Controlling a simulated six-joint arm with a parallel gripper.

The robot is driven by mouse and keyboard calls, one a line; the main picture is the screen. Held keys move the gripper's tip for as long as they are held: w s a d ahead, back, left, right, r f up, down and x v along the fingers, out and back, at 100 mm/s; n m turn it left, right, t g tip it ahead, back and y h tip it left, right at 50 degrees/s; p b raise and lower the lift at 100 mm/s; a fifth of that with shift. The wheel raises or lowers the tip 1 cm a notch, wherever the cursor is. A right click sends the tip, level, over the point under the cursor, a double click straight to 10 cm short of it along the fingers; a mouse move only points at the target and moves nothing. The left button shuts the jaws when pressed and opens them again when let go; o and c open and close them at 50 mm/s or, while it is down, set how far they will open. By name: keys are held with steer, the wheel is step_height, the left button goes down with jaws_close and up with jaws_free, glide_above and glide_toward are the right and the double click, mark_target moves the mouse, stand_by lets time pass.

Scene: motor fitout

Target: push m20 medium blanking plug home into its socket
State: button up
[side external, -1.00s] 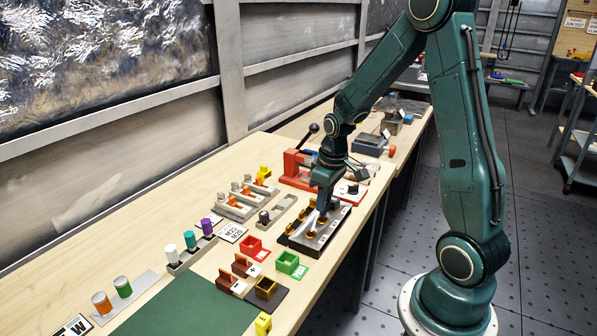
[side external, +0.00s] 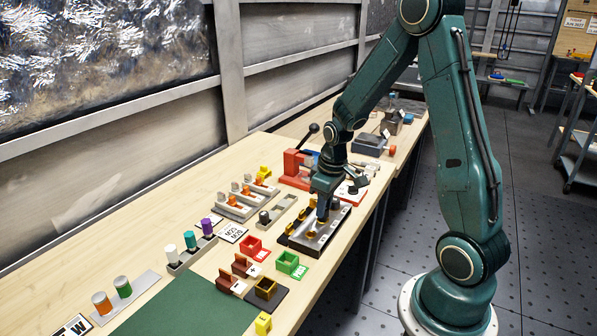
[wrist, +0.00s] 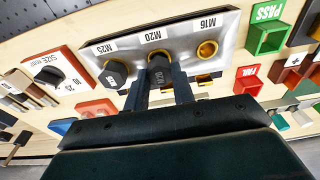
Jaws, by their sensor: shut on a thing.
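The M20 medium blanking plug (wrist: 159,72) is dark with a hexagonal head, between the two fingers of my gripper (wrist: 163,85) in the wrist view. My gripper is shut on it. The brass rim of the M20 socket (wrist: 156,52) shows just past the plug, under the M20 label. The plug is at the socket's mouth; how deep it sits I cannot tell. In the side view my gripper (side external: 322,212) points down over the silver socket plate (side external: 331,228), and the plug is hidden there.
A black hex plug (wrist: 113,74) sits at the M25 position. The brass M16 socket (wrist: 207,49) is empty. Green (wrist: 267,38) and red (wrist: 248,80) bins stand on the other side.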

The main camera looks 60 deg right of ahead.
steer(key=shift+f, duration=0.6)
steer(key=o, duration=1)
steer(key=shift+r, duration=0.1)
steer(key=shift+s+r, duration=0.3)
steer(key=shift+r, duration=1.95)
steer(key=shift+s+r, duration=0.25)
steer(key=shift+r, duration=2)
steer(key=shift+s+r, duration=0.3)
steer(key=shift+r, duration=1.95)
steer(key=s+a+r+t, duration=0.1)
steer(key=s+a+r, duration=0.1)
steer(key=s+a, duration=0.2)
steer(key=s+a+r+t, duration=0.1)
steer(key=s+a+r, duration=0.2)
steer(key=s+a, duration=0.2)
steer(key=s+a+r+t, duration=0.2)
steer(key=s+a+r, duration=0.1)
steer(key=a, duration=0.3)
steer(key=shift+s+a+r, duration=0.1)
steer(key=shift+s+a, duration=0.15)
steer(key=shift+s, duration=0.4)
